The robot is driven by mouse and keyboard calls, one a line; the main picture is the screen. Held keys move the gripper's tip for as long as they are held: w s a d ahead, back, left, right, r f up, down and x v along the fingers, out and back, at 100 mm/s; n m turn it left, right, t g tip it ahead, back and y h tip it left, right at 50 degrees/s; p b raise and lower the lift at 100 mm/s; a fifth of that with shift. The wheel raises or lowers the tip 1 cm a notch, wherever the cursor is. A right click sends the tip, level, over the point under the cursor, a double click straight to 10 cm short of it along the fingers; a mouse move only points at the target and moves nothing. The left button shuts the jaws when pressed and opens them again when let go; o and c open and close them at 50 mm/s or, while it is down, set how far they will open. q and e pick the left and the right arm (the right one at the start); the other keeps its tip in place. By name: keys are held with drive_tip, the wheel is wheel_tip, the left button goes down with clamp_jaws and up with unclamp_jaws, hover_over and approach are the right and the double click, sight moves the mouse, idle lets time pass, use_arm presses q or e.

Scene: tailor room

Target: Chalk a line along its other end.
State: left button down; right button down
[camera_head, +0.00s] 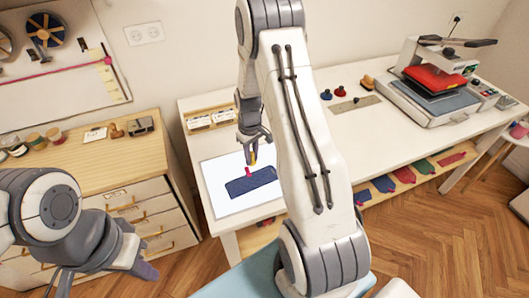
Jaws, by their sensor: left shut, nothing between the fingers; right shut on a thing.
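A dark blue cloth piece (262,186) lies flat on a white sheet (221,205) at the left end of the white table. My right gripper (252,158) is shut on a small pink-red chalk (249,172), pointing down at the upper edge of the cloth. A yellow bit shows beside the fingers. I cannot tell whether the chalk touches the cloth, and no chalk line can be made out. My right arm hides part of the table and may hide the sheet's right edge. My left gripper (146,270) is shut and empty, low at the left, away from the cloth.
A small wooden rack (209,121) with white cards stands behind the sheet. A heat press (432,90) stands at the table's right end. A ruler (355,104), pin-like red and blue things and a wooden stamp lie at the back. A wooden drawer cabinet (110,165) stands at left.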

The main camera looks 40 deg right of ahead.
drive_tip(key=s+a+n, duration=0.2)
drive_tip(key=a+n, duration=0.1)
drive_tip(key=a, duration=0.6)
drive_tip(key=f+b, duration=0.1)
drive_tip(key=f, duration=0.1)
drive_tip(key=f+b, duration=0.2)
drive_tip(key=shift+s+a+f+b, duration=0.15)
drive_tip(key=shift+a+f+b, duration=0.05)
drive_tip(key=shift+f+b, duration=0.6)
drive_tip(key=shift+f, duration=0.3)
drive_tip(key=shift+f+b, duration=0.3)
drive_tip(key=shift+f, duration=0.1)
drive_tip(key=shift+w, duration=0.2)
drive_tip(key=shift+w+d, duration=0.15)
drive_tip(key=shift+w, duration=0.4)
drive_tip(key=shift+w, duration=0.1)
drive_tip(key=shift+w+d, duration=0.1)
drive_tip(key=shift+w, duration=0.5)
